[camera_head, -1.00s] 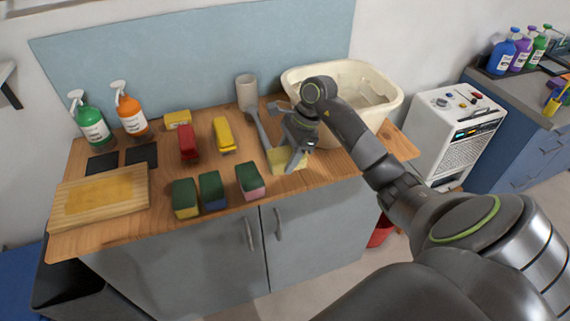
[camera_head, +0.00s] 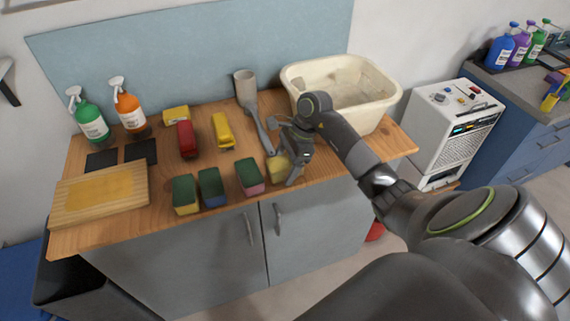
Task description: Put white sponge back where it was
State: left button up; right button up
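No plainly white sponge stands out. A pale yellow sponge-like block (camera_head: 277,169) is at the counter's front, right of the middle, partly hidden behind my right gripper (camera_head: 286,166). The gripper points down at the block's right side. Its fingers overlap the block in the picture, and I cannot tell whether they grip it. Three two-coloured sponges with dark tops stand in a row to the left: a green-and-yellow one (camera_head: 186,195), a blue one (camera_head: 211,188) and a green-and-pink one (camera_head: 249,177). My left gripper is not in view.
A cream basin (camera_head: 300,77) stands behind my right arm. Red (camera_head: 186,139) and yellow (camera_head: 222,130) objects lie mid-counter. A wooden board (camera_head: 137,191) and spray bottles (camera_head: 92,123) are left.

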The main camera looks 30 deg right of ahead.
jog(key=shift+r, duration=0.15)
jog(key=shift+d+r, duration=0.15)
jog(key=shift+r, duration=0.05)
jog(key=b+v, duration=0.3)
jog(key=v, duration=0.7)
jog(key=shift+d+r+b, duration=0.15)
jog(key=shift+r+b, duration=0.15)
jog(key=shift+d+r, duration=0.1)
jog(key=shift+r, duration=0.3)
